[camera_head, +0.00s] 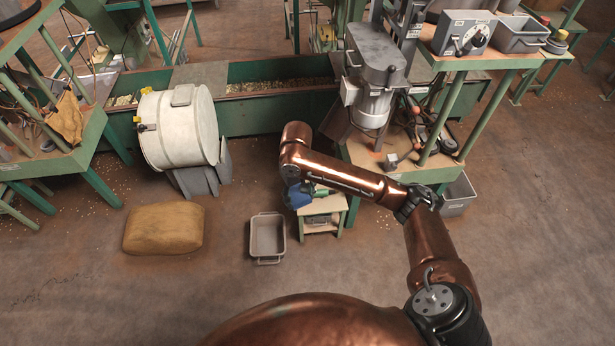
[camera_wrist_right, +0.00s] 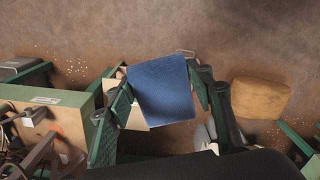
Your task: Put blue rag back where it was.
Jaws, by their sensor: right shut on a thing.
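The blue rag (camera_wrist_right: 163,76) shows as a flat blue sheet in the middle of the right wrist view. It is pinched between the two fingers of my right gripper (camera_wrist_right: 164,100), which is shut on it. In the head view a blue patch of the rag (camera_head: 299,195) shows below the end of my right arm, at the left edge of a small green stand with a pale top (camera_head: 321,205). My forearm hides much of the gripper there. I cannot tell whether the rag touches the stand. My left gripper is out of view.
A grey tub (camera_head: 280,238) sits on the floor left of the stand. A brown sack (camera_head: 163,229) lies further left. A white drum (camera_head: 178,128) stands before the green trough (camera_head: 250,113). A green machine table (camera_head: 405,172) rises right behind the stand.

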